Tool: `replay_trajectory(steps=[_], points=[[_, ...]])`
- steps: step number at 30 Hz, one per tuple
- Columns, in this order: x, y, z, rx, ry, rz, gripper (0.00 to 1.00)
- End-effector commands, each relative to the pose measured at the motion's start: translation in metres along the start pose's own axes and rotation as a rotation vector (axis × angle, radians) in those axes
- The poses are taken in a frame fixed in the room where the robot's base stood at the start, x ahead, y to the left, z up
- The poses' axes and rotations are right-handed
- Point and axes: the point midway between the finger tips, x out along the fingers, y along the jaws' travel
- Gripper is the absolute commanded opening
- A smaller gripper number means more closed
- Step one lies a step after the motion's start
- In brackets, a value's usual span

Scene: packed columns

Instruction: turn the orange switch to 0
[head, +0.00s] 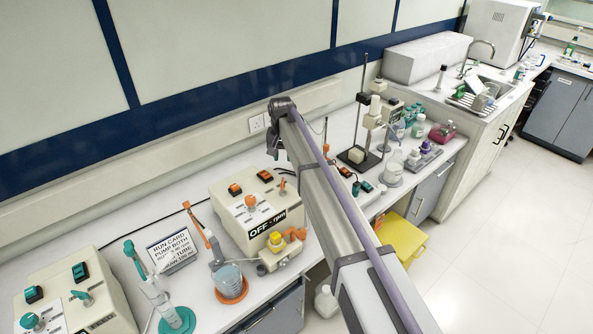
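A cream pump box (228,210) stands on the bench left of my arm, its display reading "OFF - rpm". On its top are two orange rocker switches, one at the left (235,189) and one at the right (265,176). An orange knob (250,201) sits on a white dial plate, and a small orange lever (283,184) is at the right edge. Which position each is in is too small to read. My gripper (275,145) is a small dark shape above and behind the box, apart from the switches. Its fingers cannot be made out.
An orange and yellow pump head (277,243) juts out in front. A stand (358,155) and bottles are right of my arm.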

Motion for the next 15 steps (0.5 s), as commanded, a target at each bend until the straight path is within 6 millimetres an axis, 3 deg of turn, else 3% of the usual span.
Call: replay_trajectory(steps=[7,15], points=[[0.02,0.002,0.003,0.001,0.0,0.0,0.34],[0.083,0.002,0.003,0.0,0.0,0.0,0.34]])
